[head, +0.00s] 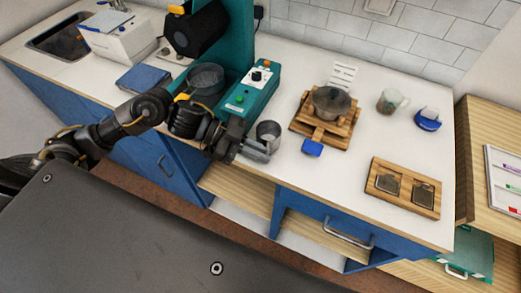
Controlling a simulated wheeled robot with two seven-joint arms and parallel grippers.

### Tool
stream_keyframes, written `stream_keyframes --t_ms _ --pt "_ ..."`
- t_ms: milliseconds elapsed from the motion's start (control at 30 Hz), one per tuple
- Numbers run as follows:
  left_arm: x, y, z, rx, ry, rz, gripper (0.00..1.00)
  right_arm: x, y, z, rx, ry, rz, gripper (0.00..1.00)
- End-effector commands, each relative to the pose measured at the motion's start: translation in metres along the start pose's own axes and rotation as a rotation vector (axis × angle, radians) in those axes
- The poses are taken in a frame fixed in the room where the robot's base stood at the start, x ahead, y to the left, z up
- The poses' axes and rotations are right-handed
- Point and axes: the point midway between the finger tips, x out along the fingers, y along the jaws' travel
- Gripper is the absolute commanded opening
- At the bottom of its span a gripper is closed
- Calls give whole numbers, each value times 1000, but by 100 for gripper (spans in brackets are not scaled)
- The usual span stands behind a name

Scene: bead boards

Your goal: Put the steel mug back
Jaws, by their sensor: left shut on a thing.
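The steel mug (268,131) is a small grey metal cup, upright at the front of the white counter, just right of the teal machine. My left gripper (257,147) reaches in from the left and is shut on the steel mug at its near side. The fingers partly hide the lower part of the mug, and I cannot tell whether its base touches the counter. My right gripper is not in view.
The teal machine (250,90) with a dark pan (206,79) stands behind my left arm.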

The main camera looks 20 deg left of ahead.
Motion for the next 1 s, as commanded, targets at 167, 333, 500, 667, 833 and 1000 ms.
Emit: stream_keyframes --t_ms 167,333,500,667,833,1000 --pt "1 0 3 0 0 0 0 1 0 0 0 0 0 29" --pt "1 0 2 0 0 0 28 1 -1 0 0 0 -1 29" --pt "1 0 2 0 0 0 29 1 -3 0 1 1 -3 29" --pt "0 0 -1 1 0 -1 29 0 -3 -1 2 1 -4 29" --pt "-21 0 2 0 -4 -3 29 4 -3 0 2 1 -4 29" --pt "-58 0 3 -1 -6 -3 29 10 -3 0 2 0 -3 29"
